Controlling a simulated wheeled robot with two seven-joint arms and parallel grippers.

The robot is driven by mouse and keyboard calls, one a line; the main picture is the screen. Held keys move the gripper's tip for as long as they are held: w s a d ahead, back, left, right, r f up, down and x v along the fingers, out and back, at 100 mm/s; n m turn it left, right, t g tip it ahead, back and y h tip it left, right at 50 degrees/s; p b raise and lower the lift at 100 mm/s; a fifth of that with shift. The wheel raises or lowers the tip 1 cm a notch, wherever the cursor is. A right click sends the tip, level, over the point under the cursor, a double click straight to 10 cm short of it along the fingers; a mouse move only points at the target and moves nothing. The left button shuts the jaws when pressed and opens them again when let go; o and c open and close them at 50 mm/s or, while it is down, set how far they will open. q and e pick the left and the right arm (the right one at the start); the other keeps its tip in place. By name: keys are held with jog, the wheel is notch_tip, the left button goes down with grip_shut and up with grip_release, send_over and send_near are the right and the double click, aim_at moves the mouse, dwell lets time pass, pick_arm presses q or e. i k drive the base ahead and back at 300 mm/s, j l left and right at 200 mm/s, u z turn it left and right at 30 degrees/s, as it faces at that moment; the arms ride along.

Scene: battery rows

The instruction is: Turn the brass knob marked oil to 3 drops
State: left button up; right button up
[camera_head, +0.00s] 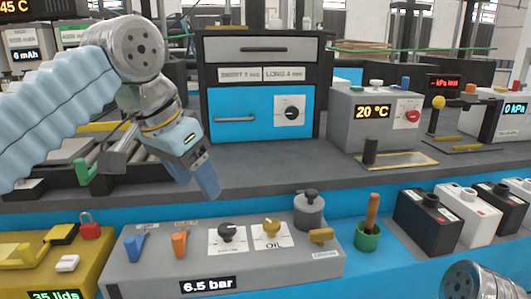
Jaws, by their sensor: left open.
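The brass knob (271,227) sits on a white plate marked OIL on top of the grey control box (150,273), right of its middle. Its exact setting is too small to read. My left gripper (196,182) is open and empty, pointing down, above and to the left of the knob and clear of it. My right gripper is out of view; only a rounded metal part of mine shows at the bottom right.
The box also bears a black knob (227,233), blue (136,243) and orange (180,243) levers, a brass tap (321,236) and a 6.5 bar display (208,285). A grey pot (309,212) stands behind; a green cup (368,238) and batteries (428,220) stand right.

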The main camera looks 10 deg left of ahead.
aim_at(271, 226)
jog(key=k, duration=0.95)
